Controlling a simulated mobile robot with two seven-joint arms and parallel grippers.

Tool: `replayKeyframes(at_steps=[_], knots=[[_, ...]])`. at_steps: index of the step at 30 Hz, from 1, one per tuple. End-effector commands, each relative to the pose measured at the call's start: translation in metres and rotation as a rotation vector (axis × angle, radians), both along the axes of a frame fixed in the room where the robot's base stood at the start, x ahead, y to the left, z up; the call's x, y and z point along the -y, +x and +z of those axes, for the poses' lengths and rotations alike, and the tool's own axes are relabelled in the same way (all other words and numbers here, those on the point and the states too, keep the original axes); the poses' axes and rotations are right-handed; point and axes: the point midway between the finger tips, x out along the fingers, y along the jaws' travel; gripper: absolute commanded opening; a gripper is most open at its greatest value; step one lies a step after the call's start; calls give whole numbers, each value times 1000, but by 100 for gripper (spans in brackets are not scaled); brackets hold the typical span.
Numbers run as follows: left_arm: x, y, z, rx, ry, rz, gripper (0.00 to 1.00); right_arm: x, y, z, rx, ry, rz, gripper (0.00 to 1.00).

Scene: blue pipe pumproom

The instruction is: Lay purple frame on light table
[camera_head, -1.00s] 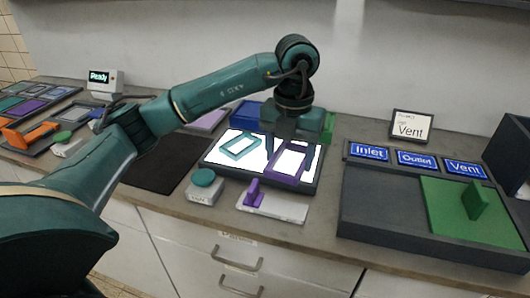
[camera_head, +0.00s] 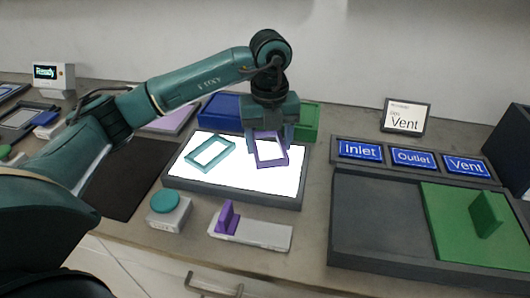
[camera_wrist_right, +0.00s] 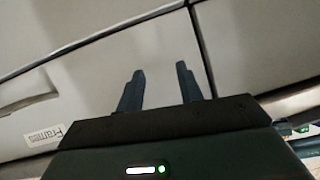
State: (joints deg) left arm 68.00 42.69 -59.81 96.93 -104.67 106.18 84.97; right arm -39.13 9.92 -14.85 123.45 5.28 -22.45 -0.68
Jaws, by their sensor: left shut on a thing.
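The purple frame (camera_head: 272,164) is a thin rectangular ring. My left gripper (camera_head: 268,132) is shut on it and holds it over the right part of the light table (camera_head: 240,193). I cannot tell whether its lower edge touches the white glowing surface. A teal frame (camera_head: 193,163) lies flat on the left part of that surface. My right gripper (camera_wrist_right: 160,82) shows only in the right wrist view, where its two fingers stand apart with nothing between them, in front of pale cabinet fronts.
A teal-topped button box (camera_head: 168,211) and a pale block with a purple upright tab (camera_head: 228,218) stand in front of the light table. Blue (camera_head: 219,108) and green (camera_head: 306,119) bins are behind it. A dark tray with a green plate (camera_head: 457,223) is at right.

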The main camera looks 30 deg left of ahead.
Motion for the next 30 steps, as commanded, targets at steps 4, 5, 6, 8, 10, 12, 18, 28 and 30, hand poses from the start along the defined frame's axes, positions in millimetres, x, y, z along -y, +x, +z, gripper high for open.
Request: replayKeyframes(at_steps=[4,5,6,8,10,12,18,28,30], knots=[[-1,0,-11,-2,1,0,39,0,0,0,-1,-1,1,36],[-1,0,-14,-2,1,0,39,0,0,0,0,-2,1,36],[-1,-1,-20,-3,2,0,39,0,0,1,0,-2,1,36],[-1,-1,-29,-3,1,0,39,0,0,1,1,-2,1,36],[-1,-1,-38,-2,1,0,39,0,0,2,1,-3,2,36],[-1,0,-41,0,1,0,39,0,1,2,3,-4,2,36],[-1,0,-41,1,1,0,39,0,1,2,4,-4,3,36],[0,0,-44,1,1,0,79,0,1,0,4,-1,3,36],[0,0,-44,1,1,0,85,0,1,0,4,-1,3,36]])
